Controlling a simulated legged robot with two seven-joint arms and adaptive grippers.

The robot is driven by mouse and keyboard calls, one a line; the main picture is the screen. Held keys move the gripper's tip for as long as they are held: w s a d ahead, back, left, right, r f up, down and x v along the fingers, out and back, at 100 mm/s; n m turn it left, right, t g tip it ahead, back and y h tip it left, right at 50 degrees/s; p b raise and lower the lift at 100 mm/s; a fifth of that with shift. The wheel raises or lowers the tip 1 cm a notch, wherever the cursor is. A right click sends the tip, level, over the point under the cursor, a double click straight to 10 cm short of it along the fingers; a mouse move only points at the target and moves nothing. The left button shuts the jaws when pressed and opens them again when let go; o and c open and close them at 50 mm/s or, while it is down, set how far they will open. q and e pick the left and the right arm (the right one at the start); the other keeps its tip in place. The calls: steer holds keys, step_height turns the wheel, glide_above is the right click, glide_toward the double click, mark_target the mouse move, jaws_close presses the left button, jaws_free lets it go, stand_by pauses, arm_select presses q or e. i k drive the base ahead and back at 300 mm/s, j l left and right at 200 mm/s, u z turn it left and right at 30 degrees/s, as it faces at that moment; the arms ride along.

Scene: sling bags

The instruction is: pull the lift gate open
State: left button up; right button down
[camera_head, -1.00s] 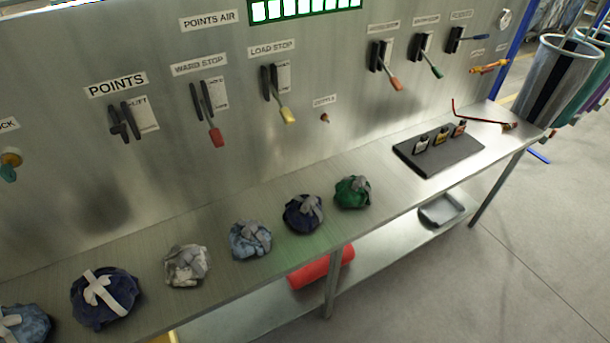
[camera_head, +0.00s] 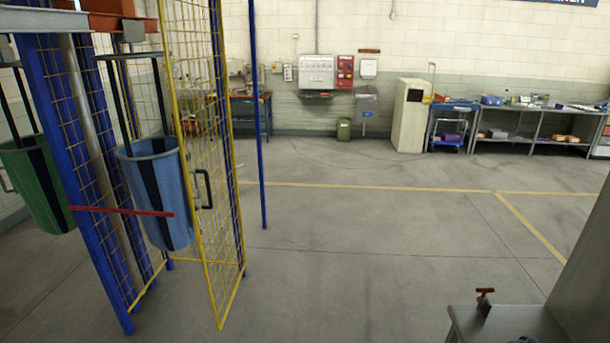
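The lift gate (camera_head: 232,240) is a tall yellow-framed wire mesh panel at the left of the head view. A black D-shaped handle (camera_head: 204,189) is on it at about mid-height. The gate is seen at a steep angle, its near lower corner apart from the blue post (camera_head: 112,285) at the left. How far it stands open is hard to tell. A red bar (camera_head: 118,211) runs level in front of the blue bag and ends left of the handle. Neither of my grippers can be made out in the view.
A blue bag (camera_head: 160,195) and a green bag (camera_head: 40,190) hang at the left. A thin blue post (camera_head: 258,120) stands right of the gate. A metal table (camera_head: 515,322) with a red-handled item (camera_head: 485,297) is at lower right. The middle floor is clear.

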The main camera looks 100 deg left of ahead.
mark_target(161, 13)
steer(key=u, duration=4.05)
steer(key=i+z, duration=0.1)
steer(key=i, duration=0.4)
